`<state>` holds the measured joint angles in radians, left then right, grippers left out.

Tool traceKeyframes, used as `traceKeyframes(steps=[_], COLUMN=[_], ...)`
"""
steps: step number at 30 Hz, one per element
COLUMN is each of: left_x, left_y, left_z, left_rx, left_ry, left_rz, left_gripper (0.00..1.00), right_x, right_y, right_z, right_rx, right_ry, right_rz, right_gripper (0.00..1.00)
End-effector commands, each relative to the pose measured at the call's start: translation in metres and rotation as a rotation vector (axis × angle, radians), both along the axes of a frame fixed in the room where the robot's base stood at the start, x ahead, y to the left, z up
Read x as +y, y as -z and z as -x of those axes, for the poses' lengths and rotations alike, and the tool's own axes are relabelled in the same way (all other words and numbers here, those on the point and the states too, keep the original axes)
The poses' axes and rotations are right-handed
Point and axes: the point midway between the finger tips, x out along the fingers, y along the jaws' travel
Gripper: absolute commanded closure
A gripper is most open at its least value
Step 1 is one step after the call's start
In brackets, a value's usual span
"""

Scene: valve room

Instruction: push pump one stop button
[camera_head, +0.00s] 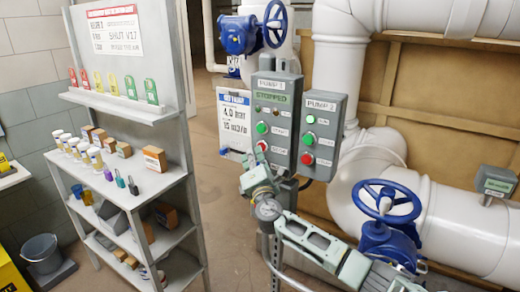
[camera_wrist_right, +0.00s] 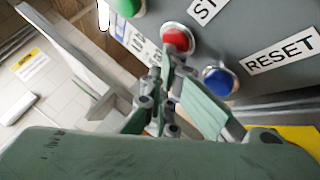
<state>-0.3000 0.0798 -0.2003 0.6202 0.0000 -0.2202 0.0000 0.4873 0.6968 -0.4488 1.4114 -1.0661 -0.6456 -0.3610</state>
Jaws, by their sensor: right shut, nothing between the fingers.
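The grey PUMP 1 box (camera_head: 284,103) stands in the middle of the head view, and its display (camera_head: 272,97) reads STOPPED. Its green button (camera_head: 262,127) is above its red stop button (camera_head: 262,145). The red button also shows in the right wrist view (camera_wrist_right: 177,37), with a blue button (camera_wrist_right: 218,80) by the RESET label. My right gripper (camera_head: 260,156) is shut and empty, its tips right at the red button's lower edge. I cannot tell whether they touch it. In the wrist view the fingertips (camera_wrist_right: 168,66) overlap that edge. My left gripper is out of view.
The PUMP 2 box (camera_head: 325,115) stands close on the right, with its own green and red buttons. A blue valve wheel (camera_head: 385,201) and white pipes are further right. A shelf (camera_head: 140,178) with bottles and boxes stands left. A white sign (camera_head: 234,118) hangs beside PUMP 1.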

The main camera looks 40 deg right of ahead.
Motion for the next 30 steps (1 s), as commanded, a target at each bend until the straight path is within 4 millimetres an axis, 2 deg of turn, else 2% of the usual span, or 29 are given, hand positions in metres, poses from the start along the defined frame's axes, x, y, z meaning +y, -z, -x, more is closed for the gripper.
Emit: traceKeyframes(steps=[7,16,26,30], left_x=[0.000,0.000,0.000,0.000], left_y=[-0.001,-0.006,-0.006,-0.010], left_z=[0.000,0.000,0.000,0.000], left_rx=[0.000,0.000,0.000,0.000], left_ry=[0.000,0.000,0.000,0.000], left_rz=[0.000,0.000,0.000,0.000], left_gripper=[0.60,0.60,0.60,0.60], right_x=[0.001,0.015,0.017,0.026], right_y=[-0.001,-0.001,0.000,-0.001], right_z=[0.001,0.007,0.008,0.011], right_rx=[-0.002,0.000,-0.001,-0.001], right_ry=[0.002,0.001,0.001,0.000], right_rz=[0.000,0.000,0.000,-0.002], right_gripper=[1.00,1.00,1.00,1.00])
